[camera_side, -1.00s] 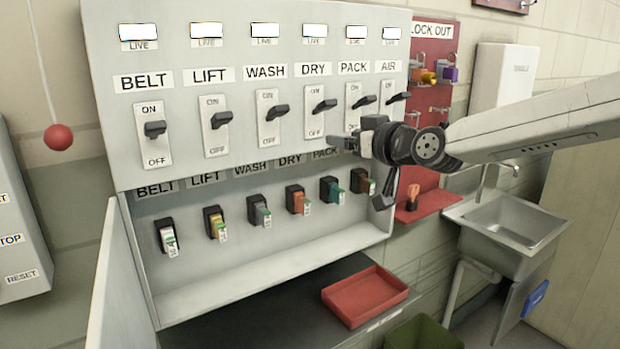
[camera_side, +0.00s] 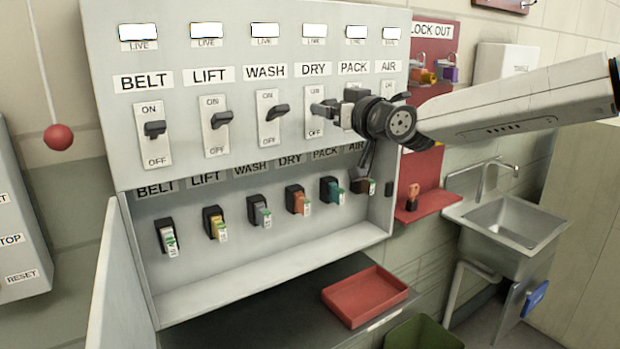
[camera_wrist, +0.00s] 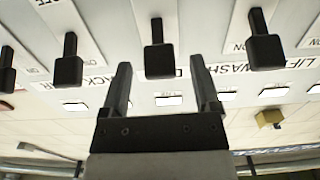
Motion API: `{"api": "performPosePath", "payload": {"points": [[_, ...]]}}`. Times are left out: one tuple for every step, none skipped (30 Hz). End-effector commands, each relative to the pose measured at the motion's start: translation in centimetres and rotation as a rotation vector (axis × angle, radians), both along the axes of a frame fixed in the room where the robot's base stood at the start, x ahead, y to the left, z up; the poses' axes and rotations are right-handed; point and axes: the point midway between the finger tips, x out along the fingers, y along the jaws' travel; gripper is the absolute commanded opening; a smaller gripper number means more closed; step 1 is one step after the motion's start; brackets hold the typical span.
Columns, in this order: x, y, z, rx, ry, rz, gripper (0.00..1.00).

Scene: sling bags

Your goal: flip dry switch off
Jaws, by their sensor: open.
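The DRY switch is a black lever on a white plate (camera_side: 315,130) marked ON and OFF, under the DRY label (camera_side: 313,69). The lamp (camera_side: 314,31) above it is lit white. My gripper (camera_side: 326,108) is in front of this switch and hides most of its lever in the side view. In the wrist view, where the labels appear upside down, the DRY lever (camera_wrist: 158,58) stands between the two open fingers of my gripper (camera_wrist: 160,75). The fingers appear apart from the lever; their exact depth to it is unclear.
The WASH lever (camera_side: 277,111) is to the left of DRY; the PACK switch is mostly hidden behind my gripper. Several coloured keys, including an orange one (camera_side: 299,200), sit in a row below. A red tray (camera_side: 365,297) lies on the dark shelf. The lockout board (camera_side: 430,50) is at right.

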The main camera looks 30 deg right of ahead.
Motion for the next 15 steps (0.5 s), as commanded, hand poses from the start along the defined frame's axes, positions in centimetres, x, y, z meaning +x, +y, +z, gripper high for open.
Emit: {"api": "performPosePath", "payload": {"points": [[0.6, 0.0, -0.1, 0.000, 0.001, -0.001, 0.79], [0.9, 0.0, -0.1, 0.000, 0.001, -0.001, 0.79], [1.3, 0.0, -0.1, 0.000, 0.001, -0.001, 0.79], [1.6, 0.0, -0.1, 0.000, 0.001, -0.001, 0.79], [1.9, 0.0, -0.1, 0.000, 0.001, -0.001, 0.79], [2.3, 0.0, 0.0, 0.000, 0.000, -0.001, 0.79], [2.5, 0.0, -0.1, 0.000, 0.000, 0.000, 0.79], [2.8, 0.0, -0.1, 0.000, 0.001, 0.000, 0.79], [3.0, 0.0, 0.0, 0.000, 0.000, 0.000, 0.79], [3.2, 0.0, 0.0, 0.000, 0.000, 0.000, 0.79], [3.4, 0.0, -0.1, 0.000, 0.001, 0.001, 0.79], [3.6, 0.0, -0.1, 0.000, 0.001, 0.001, 0.79], [3.7, 0.0, -0.1, 0.000, 0.001, 0.001, 0.79], [3.8, 0.0, 0.0, 0.000, 0.000, 0.001, 0.79], [3.9, 0.0, 0.0, 0.000, 0.000, 0.001, 0.79]]}}
